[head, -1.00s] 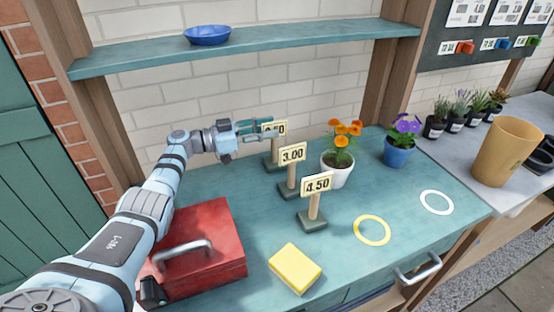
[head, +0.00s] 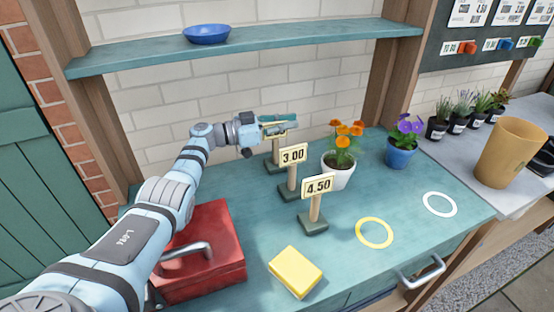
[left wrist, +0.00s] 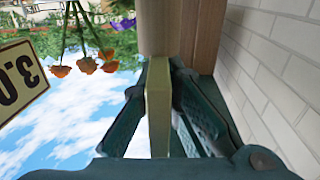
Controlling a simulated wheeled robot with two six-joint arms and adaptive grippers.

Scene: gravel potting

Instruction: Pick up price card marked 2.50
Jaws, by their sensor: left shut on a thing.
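My left gripper (head: 280,126) is at the rearmost card stand, with its fingers closed around a cream price card (head: 285,131). Its figures are covered by the fingers now; the earlier head view shows a partly covered number ending in "50". In the left wrist view the card (left wrist: 158,110) is seen edge-on between the dark green fingers. The card's wooden stand (head: 275,154) is below, and I cannot tell if the card still sits on it. Cards marked 3.00 (head: 293,154) and 4.50 (head: 318,186) stand in front. My right gripper is not in view.
A red toolbox (head: 215,265) and a yellow sponge-like block (head: 295,272) are at the front. A potted orange flower (head: 340,172) and a purple one (head: 400,155) stand right of the cards. Yellow (head: 361,243) and white (head: 426,204) rings mark the bench. A shelf (head: 290,47) hangs above.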

